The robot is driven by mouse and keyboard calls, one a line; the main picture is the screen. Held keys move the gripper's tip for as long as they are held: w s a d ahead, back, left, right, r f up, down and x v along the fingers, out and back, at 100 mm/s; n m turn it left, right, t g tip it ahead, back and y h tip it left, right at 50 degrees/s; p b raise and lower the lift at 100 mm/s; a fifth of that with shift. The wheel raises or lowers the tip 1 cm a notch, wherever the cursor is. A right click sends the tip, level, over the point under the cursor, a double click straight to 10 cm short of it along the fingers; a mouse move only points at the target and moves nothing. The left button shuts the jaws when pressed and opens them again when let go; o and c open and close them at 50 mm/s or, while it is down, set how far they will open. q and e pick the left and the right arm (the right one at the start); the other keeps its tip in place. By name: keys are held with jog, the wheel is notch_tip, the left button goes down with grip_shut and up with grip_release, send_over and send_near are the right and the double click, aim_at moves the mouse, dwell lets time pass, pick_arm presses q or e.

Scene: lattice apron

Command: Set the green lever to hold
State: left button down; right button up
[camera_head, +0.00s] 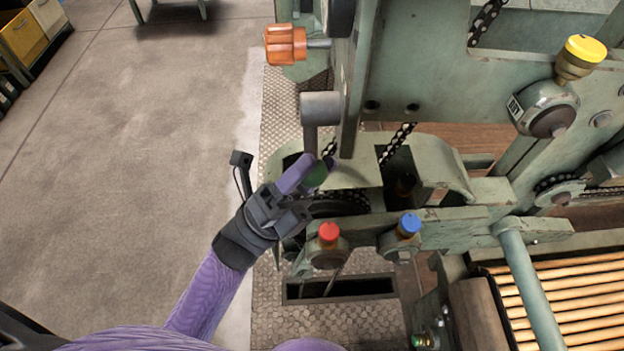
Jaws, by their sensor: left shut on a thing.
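The gripper hides part of the knob, and the lever's shaft is hard to make out. No hold marking can be read near it. My right gripper is not in view.
A red knob (328,232) and a blue knob (409,224) sit just below and right. A grey cylinder (321,107) sticks out above my gripper. An orange handwheel (285,45) and a yellow knob (586,49) are higher up. Open floor (150,130) lies left.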

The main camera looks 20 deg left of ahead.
pick_arm(q)
jog(key=shift+w+f+m+g+h+b, duration=0.25)
jog(key=shift+f+m+g+h+b, duration=0.25)
jog(key=shift+m+g, duration=0.15)
jog(key=shift+w+m+g+h, duration=0.1)
jog(key=shift+m+g+h, duration=0.4)
jog(key=shift+m, duration=0.15)
jog(key=shift+r, duration=0.1)
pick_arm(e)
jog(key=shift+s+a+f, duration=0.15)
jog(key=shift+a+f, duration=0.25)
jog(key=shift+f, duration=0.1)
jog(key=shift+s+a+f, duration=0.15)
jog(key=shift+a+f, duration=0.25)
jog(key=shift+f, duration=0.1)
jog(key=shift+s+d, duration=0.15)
pick_arm(q)
jog(key=c, duration=0.6)
grip_release()
jog(key=o, duration=0.5)
jog(key=shift+d, duration=0.1)
jog(key=shift+c, duration=0.2)
jog(key=shift+r, duration=0.1)
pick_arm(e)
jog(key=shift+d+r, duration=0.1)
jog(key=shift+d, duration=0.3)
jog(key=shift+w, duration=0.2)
